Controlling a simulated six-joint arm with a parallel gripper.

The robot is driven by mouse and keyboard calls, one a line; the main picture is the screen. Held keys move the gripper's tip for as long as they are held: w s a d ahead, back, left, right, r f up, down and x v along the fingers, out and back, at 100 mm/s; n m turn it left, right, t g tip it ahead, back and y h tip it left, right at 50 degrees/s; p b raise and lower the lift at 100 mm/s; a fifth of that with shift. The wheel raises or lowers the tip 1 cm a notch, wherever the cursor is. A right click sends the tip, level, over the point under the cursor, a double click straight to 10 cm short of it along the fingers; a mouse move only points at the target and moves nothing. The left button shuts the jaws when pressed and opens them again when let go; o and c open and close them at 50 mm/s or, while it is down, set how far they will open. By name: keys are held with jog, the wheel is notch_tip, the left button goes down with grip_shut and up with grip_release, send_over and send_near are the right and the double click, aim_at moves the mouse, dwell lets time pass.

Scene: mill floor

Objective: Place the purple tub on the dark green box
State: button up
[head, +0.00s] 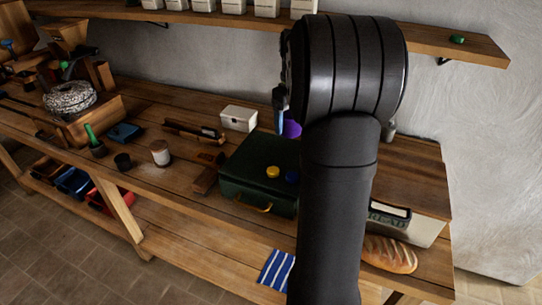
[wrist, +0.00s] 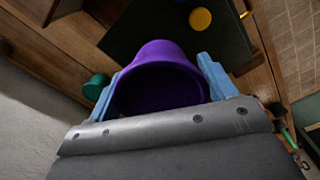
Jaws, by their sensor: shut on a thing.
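The purple tub (wrist: 160,55) is between the two light blue fingers of my gripper (wrist: 161,68), which is shut on it. In the head view only a small part of the tub (head: 291,129) shows, beside my arm, over the back right part of the dark green box (head: 236,168). The box also shows in the wrist view (wrist: 222,38), beyond the tub. I cannot tell whether the tub touches the box lid. Most of my gripper is hidden behind my arm in the head view; one blue finger (head: 280,110) shows.
A teal object (wrist: 96,87) is left of the tub in the wrist view. A bread bin (head: 425,228) stands at right.

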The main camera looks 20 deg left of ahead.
jog(key=a+f, duration=0.2)
jog(key=a, duration=0.1)
jog(key=a+f, duration=0.2)
jog(key=a, duration=0.2)
jog(key=a+f, duration=0.2)
jog(key=a, duration=0.2)
jog(key=shift+s+f, duration=0.15)
jog(key=shift+f, duration=0.2)
jog(key=shift+a+f, duration=0.15)
jog(key=shift+f, duration=1.9)
jog(key=shift+f, duration=0.15)
jog(key=o, duration=1.1)
notch_tip(320, 180, up, 12)
jog(key=shift+r, duration=0.2)
